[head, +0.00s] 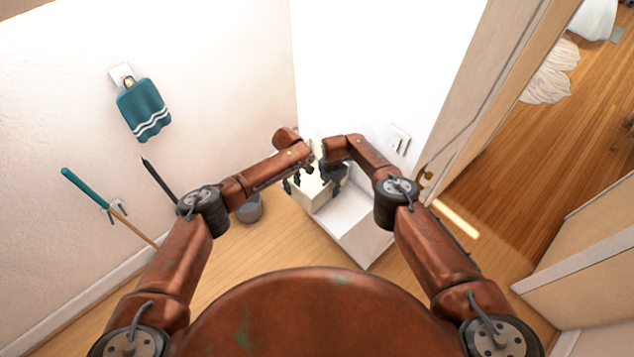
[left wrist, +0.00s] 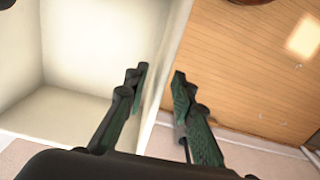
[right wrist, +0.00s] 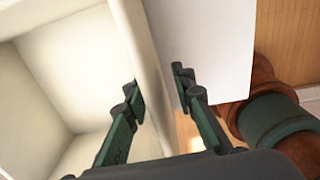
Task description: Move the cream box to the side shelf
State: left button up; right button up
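The cream box (head: 312,192) is an open-topped, empty bin in front of me, near the corner of the room. My left gripper (head: 297,182) has one finger inside and one outside the box's wall; in the left wrist view the wall (left wrist: 165,50) fills the gap between the fingers (left wrist: 160,80). My right gripper (head: 330,170) pinches another part of the wall (right wrist: 140,35), also seen between its fingers (right wrist: 155,82). A white shelf-like unit (head: 352,212) stands right of the box. The box's underside is hidden, so I cannot tell whether it rests on anything.
A grey bucket (head: 249,209) stands on the floor left of the box. A doorway with wooden floor (head: 530,160) lies right.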

pick_arm(q)
notch_tip(320, 180, up, 11)
jog(key=shift+f, duration=0.1)
pick_arm(e)
jog(key=shift+w+r, duration=0.1)
jog(key=shift+r, duration=0.7)
notch_tip(320, 180, up, 10)
jog(key=shift+r, duration=0.2)
jog(key=shift+r, duration=0.1)
